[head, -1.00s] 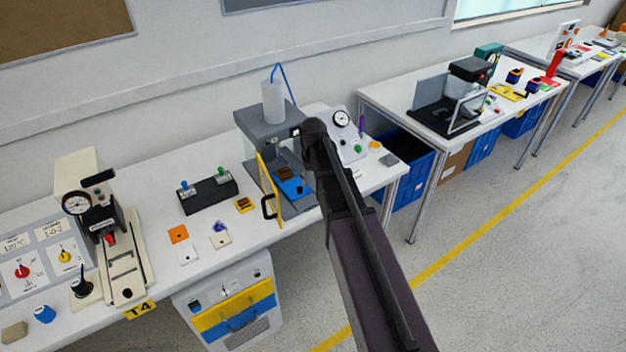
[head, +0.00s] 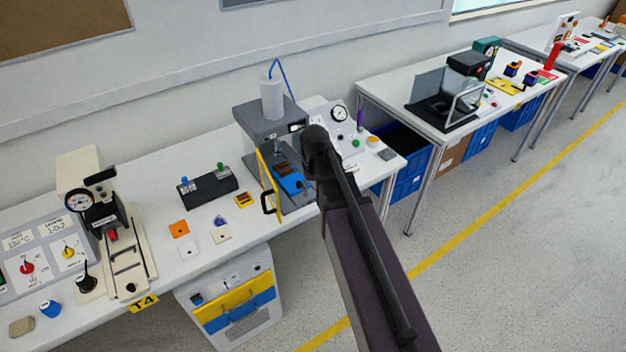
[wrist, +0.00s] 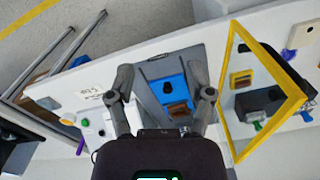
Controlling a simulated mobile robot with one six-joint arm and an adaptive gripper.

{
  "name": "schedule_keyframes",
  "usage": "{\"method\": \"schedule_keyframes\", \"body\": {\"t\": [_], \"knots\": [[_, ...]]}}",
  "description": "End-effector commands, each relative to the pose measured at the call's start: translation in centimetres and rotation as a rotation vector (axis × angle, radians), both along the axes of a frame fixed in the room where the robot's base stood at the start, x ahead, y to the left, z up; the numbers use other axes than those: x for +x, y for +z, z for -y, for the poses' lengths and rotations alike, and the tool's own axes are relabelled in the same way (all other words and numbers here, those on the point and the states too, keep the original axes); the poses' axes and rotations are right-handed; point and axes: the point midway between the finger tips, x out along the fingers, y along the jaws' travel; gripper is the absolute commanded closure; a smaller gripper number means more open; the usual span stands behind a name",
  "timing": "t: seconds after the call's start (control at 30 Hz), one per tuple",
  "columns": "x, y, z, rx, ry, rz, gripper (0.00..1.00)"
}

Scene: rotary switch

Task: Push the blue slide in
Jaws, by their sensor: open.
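The blue slide (head: 291,186) sits at the front of the grey press (head: 262,120), with a black knob on it and a brown piece behind the knob. In the wrist view the blue slide (wrist: 166,92) appears between the two fingers of my gripper (wrist: 161,76). The fingers are spread apart, with nothing held between them. How far they are above the slide is not clear. In the head view my arm hides the gripper and the area just right of the slide.
A yellow-framed door (head: 267,184) stands open on the left of the press. A gauge panel (head: 343,128) is on its right. A black switch box (head: 208,188) and small coloured tiles lie to the left on the white bench (head: 150,190).

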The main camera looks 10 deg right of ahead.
Motion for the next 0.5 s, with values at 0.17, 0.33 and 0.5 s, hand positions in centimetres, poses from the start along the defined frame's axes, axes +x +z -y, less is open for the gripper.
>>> {"method": "schedule_keyframes", "body": {"t": [0.17, 0.33, 0.5], "knots": [[-2.9, -0.3, -0.3, 0.0, -0.008, 0.0, 0.33], [-5.3, -0.5, -0.6, 0.0, -0.018, 0.0, 0.33], [-7.6, -0.7, -0.8, 0.0, -0.027, 0.0, 0.33]]}}
